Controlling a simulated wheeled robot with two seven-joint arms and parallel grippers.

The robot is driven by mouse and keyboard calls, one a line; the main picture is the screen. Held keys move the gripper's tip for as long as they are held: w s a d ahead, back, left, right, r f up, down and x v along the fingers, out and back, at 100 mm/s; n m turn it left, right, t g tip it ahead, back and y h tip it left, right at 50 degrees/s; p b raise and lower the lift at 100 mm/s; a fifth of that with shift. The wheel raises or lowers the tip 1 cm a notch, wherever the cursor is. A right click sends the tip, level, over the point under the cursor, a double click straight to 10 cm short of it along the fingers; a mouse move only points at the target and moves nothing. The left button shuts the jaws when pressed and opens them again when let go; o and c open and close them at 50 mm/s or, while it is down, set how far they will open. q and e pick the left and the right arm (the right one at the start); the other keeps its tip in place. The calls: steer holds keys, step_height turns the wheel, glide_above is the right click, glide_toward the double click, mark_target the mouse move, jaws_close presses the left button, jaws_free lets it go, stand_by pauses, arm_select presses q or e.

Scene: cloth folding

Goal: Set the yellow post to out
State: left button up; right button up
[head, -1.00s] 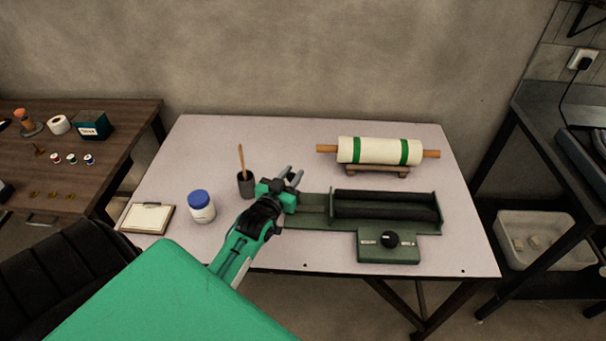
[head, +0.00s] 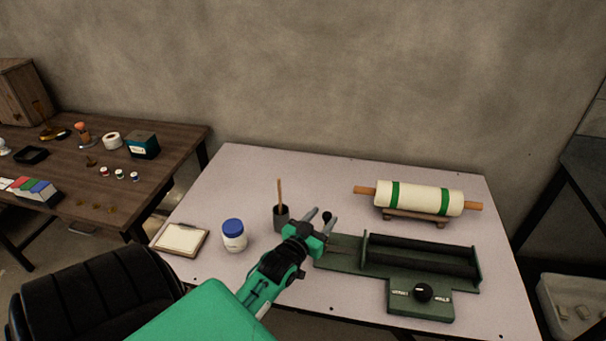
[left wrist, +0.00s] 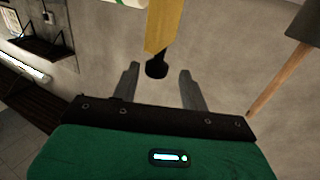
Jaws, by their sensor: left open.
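The yellow post (left wrist: 163,25) shows in the left wrist view, running down from the top edge to a black knob (left wrist: 156,68). The knob lies in the gap between my left fingers, apart from both as far as I can see. My left gripper (head: 321,217) is open, over the left end of the green roller machine (head: 336,254). It also shows in the left wrist view (left wrist: 159,78). My right gripper is not in view.
A dark cup with a wooden stick (head: 281,218) stands close left of the gripper. A blue-capped jar (head: 233,236) and a clipboard (head: 180,240) lie further left. A cream roll with green bands (head: 420,198) rests on a stand behind the machine. The back left tabletop is clear.

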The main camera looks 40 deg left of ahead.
arm_select(q)
steer(key=s+d+b, duration=0.1)
steer(key=s, duration=1)
steer(key=shift+s+d+b, duration=0.25)
steer(key=shift+d+b, duration=0.05)
steer(key=shift+d, duration=0.1)
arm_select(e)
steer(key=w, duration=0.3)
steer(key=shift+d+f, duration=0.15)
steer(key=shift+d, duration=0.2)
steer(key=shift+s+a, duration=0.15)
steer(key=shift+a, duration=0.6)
